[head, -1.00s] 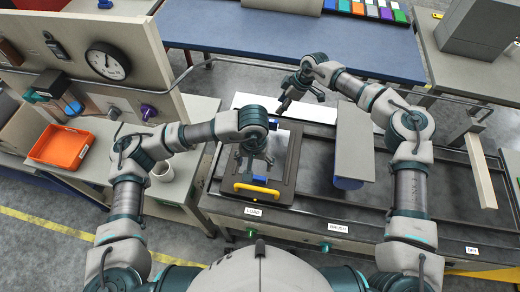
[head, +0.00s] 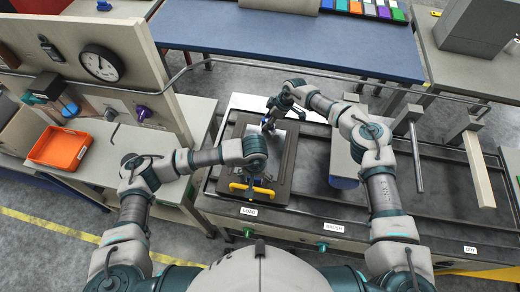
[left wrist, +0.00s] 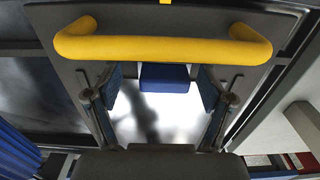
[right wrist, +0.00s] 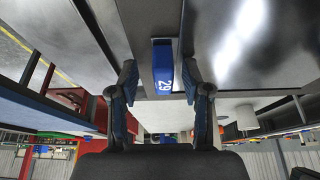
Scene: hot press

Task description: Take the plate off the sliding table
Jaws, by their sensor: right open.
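The sliding table (head: 292,155) is a dark square board with a yellow handle (head: 252,191) on its front edge, above the LOAD label. The shiny metal plate (head: 279,146) lies on it, partly covered by my arms; its bright surface fills the middle of the left wrist view (left wrist: 150,128). My left gripper (left wrist: 160,80) is open over the plate's front, fingers apart on both sides of a blue block (left wrist: 165,78). My right gripper (right wrist: 160,77) is open at the far side, fingers on both sides of a numbered blue block (right wrist: 162,65). Contact with the blocks cannot be seen.
A grey panel with a blue lower edge (head: 343,183) stands right of the sliding table, under my right arm. A rail runs behind the station. An orange tray (head: 60,148) sits at the left. A blue table (head: 290,45) stands behind.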

